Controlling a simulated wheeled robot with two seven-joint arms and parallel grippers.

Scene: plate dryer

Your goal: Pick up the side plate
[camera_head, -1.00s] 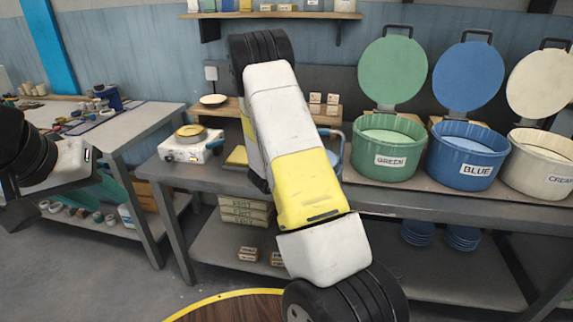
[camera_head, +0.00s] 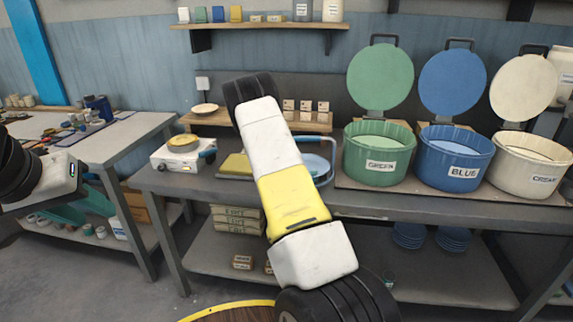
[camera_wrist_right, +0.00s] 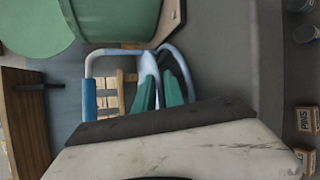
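A light-blue plate (camera_head: 315,163) stands in the blue-framed rack (camera_head: 331,160) on the back bench, partly hidden by my right arm. In the right wrist view the rack (camera_wrist_right: 89,98) lies ahead, with pale and dark curved plate edges (camera_wrist_right: 149,65) showing at its right side. My right gripper (camera_wrist_right: 159,93) has two teal fingertips spread apart close to these edges; I cannot tell whether a plate rim lies between them. My arm hides this gripper in the head view.
Green (camera_head: 378,160), blue (camera_head: 455,165) and cream (camera_head: 530,170) tubs with raised lids stand right of the rack. A scale (camera_head: 183,155) carries a yellow plate. A pale dish (camera_head: 204,109) sits on a wooden riser. Dark-blue plates (camera_head: 453,240) are stacked on the lower shelf.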

